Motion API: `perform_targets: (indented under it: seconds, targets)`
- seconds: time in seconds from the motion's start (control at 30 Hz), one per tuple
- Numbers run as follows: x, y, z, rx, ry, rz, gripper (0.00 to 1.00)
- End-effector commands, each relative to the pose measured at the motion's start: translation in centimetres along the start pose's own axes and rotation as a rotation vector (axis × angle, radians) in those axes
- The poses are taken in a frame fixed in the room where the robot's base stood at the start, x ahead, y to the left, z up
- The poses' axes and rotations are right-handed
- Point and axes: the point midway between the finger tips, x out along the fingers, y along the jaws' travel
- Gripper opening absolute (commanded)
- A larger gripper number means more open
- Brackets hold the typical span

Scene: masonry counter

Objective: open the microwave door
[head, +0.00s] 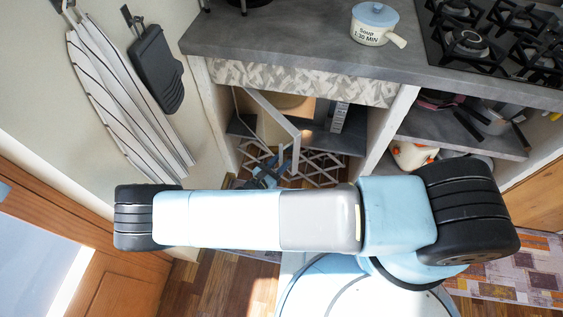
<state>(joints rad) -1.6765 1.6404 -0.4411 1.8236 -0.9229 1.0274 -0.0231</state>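No microwave can be made out for certain in the head view. Under the counter, a beige box-like shape (272,130) stands in the left open bay, mostly hidden. A pale angular frame (270,108) slants across in front of it; I cannot tell whether it is a microwave door. My gripper (268,174) shows only as a small blue and black shape low in this bay, by pale criss-cross slats (318,168). My own arm hides the area below. Whether the gripper touches anything, or is open or shut, cannot be seen.
A grey countertop (290,35) holds a soup pot (374,24) and a gas hob (465,45). Pans (488,118) sit on the right shelf, with an orange and white item (412,154) below. A striped towel (125,100) and black mitt (156,68) hang on the left wall.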

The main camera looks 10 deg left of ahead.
Motion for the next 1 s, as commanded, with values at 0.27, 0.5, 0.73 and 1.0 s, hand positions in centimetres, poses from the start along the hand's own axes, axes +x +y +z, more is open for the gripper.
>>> perform_targets:
  seconds: [0.27, 0.5, 0.73, 1.0]
  targets:
    - [0.0, -0.01, 0.01, 0.0, 0.0, 0.0, 0.2]
    - [0.0, -0.01, 0.01, 0.0, 0.0, 0.0, 0.0]
    - [0.01, 0.0, 0.01, 0.0, -0.001, 0.0, 0.0]
    - [0.04, 0.01, 0.0, 0.001, -0.001, -0.02, 0.0]
